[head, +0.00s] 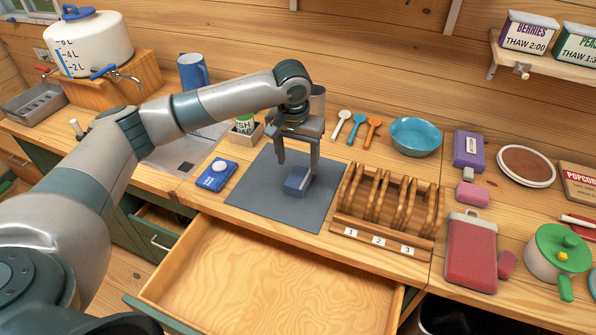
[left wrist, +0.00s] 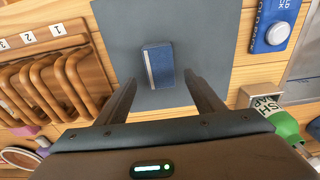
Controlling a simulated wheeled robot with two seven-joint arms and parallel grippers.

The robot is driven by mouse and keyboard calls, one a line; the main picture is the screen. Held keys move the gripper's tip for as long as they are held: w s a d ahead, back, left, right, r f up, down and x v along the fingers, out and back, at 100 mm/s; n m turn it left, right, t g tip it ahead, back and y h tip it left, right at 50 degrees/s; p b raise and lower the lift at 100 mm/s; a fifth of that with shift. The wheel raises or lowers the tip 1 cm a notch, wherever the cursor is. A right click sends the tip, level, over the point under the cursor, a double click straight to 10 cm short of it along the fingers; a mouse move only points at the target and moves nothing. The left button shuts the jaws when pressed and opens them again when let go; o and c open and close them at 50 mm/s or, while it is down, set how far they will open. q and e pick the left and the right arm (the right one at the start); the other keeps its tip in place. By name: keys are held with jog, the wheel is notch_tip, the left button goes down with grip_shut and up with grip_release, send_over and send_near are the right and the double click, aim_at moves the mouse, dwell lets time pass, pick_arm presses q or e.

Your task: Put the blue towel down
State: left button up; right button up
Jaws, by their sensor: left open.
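The blue towel (head: 297,181) is a small folded block with a paler edge, lying on the dark grey mat (head: 258,205) on the wooden counter. It also shows in the left wrist view (left wrist: 160,68), flat on the mat just ahead of the fingertips. My left gripper (head: 298,168) is open above the towel, its two fingers apart and holding nothing. In the left wrist view the fingers (left wrist: 160,84) stand to either side of the towel's near end, with a visible gap on each side. My right gripper is not in view.
A wooden rack (head: 388,208) with slots numbered 1 to 3 stands right of the mat. A blue box (head: 216,175) lies left of it. An open empty drawer (head: 265,285) juts out below. Spoons (head: 357,127) and a blue bowl (head: 416,137) sit behind.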

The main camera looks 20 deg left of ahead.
aim_at(296, 181)
pick_arm(q)
notch_tip(296, 181, up, 7)
jog(key=b, duration=0.1)
jog(key=shift+s+f, duration=0.2)
jog(key=shift+s, duration=0.2)
dwell(0.6)
